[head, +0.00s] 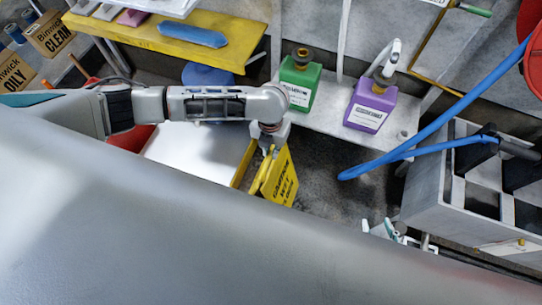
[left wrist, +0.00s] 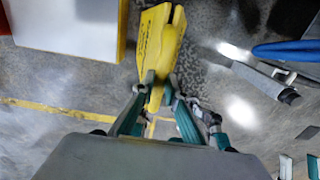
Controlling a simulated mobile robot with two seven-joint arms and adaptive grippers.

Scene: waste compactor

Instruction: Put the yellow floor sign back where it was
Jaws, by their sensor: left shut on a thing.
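The yellow floor sign (head: 284,182), with black "CAUTION WET FLOOR" lettering, hangs folded and roughly upright below my left gripper (head: 268,148). In the left wrist view, my left gripper (left wrist: 158,98) is shut on the sign's narrow end, and the sign (left wrist: 158,42) stretches away from the fingers. Whether its lower edge touches the floor I cannot tell. My right gripper (head: 392,233) shows only partly, as white and teal pieces beyond the large grey shape in front; its jaw opening cannot be made out.
A white-topped block with yellow edging (head: 195,155) stands just left of the sign. Green (head: 298,88) and purple (head: 369,107) jugs stand on a shelf behind. A blue hose (head: 440,123) and grey slotted cart (head: 430,205) are at right. Dark floor (head: 325,150) lies clear right of the sign.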

